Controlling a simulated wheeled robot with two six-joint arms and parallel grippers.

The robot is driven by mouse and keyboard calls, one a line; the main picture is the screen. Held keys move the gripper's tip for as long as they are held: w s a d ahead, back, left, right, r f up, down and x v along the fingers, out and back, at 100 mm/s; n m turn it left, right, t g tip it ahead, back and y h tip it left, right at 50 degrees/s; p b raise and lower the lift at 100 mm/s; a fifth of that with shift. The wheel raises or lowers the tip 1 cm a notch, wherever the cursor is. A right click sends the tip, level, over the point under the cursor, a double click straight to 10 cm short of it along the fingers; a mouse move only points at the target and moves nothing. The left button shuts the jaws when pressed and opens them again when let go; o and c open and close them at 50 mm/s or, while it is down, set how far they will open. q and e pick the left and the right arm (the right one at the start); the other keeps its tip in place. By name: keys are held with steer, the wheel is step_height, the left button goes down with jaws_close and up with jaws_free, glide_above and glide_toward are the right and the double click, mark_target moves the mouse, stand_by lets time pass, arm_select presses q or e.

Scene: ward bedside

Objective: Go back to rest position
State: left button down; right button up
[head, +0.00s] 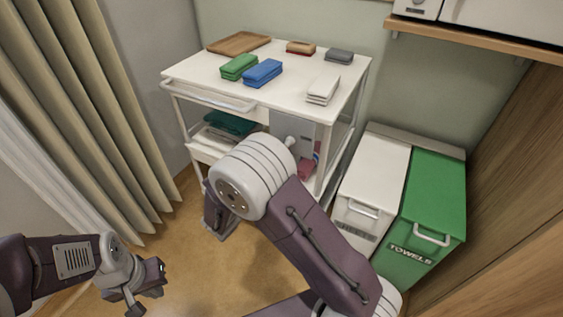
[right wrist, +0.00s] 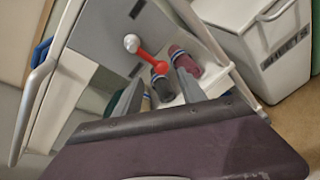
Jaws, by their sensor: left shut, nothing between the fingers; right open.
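My left gripper (head: 140,288) is at the lower left of the head view, low over the tan floor, shut and empty. No object is held.
On the cart top are a wooden tray (head: 240,43), green (head: 239,67) and blue (head: 263,73) folded cloths, white cloths (head: 323,90) and smaller items. A white bin (head: 372,185) and a green towels bin (head: 436,190) stand right. A curtain (head: 85,110) hangs left.

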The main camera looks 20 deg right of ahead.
arm_select(q)
steer(key=shift+r, duration=0.3)
arm_select(e)
steer(key=shift+v, duration=1.15)
steer(key=shift+d, duration=0.1)
